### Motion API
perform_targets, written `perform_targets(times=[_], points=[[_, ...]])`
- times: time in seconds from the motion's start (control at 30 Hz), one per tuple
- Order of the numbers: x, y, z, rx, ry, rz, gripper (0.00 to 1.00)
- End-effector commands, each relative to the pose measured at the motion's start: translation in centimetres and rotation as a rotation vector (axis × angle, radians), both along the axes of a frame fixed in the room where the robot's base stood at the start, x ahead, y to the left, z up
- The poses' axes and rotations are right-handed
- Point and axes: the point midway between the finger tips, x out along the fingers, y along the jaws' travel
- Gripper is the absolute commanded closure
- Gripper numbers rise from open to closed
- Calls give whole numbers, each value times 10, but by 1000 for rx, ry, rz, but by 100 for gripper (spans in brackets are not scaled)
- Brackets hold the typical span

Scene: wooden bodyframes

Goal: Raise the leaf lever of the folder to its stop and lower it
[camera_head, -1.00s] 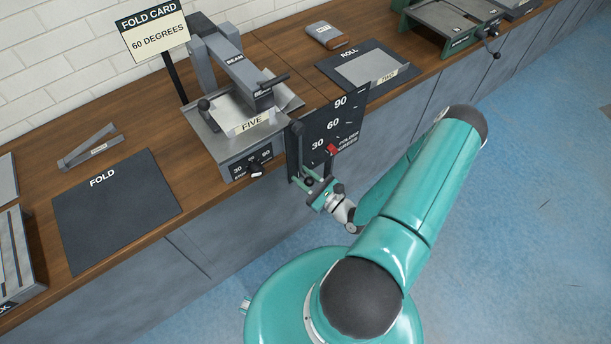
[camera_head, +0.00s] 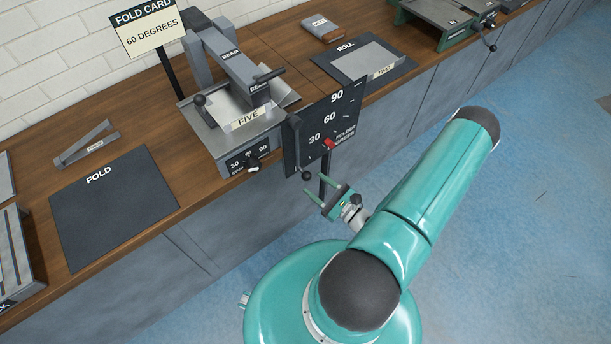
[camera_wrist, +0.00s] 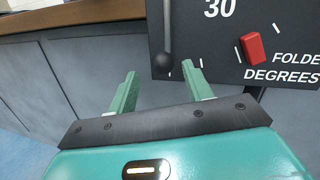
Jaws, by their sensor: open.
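The folder (camera_head: 222,150) stands on the bench, with a grey beam (camera_head: 228,62) and a sheet labelled FIVE in it. At its right end is a dark dial plate (camera_head: 343,112) marked 30, 60, 90, with a red marker (camera_head: 328,143) between 30 and 60. The dark leaf lever (camera_head: 301,150) hangs down in front of the plate, its knob at the bottom. My gripper (camera_head: 321,186) is open and empty, just below and in front of the knob. In the wrist view the knob (camera_wrist: 164,63) shows beyond and between my fingertips (camera_wrist: 160,70), apparently without contact.
A card (camera_head: 150,35) reading 60 degrees stands behind the folder. A smaller knob (camera_head: 253,164) sticks out of the folder's front. A dark FOLD mat (camera_head: 115,205) lies left, a ROLL mat (camera_head: 347,68) right. The floor (camera_head: 530,210) at right is clear.

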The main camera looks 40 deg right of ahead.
Motion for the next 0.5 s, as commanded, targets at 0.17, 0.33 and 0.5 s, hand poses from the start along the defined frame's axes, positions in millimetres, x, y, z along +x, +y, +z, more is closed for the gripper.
perform_targets(times=[0.17, 0.33, 0.5], points=[[-38, -9, -5, 1, 2, 0, 50], [-59, -14, -8, 2, 1, 2, 50], [-66, -15, -9, 2, 1, 2, 50]])
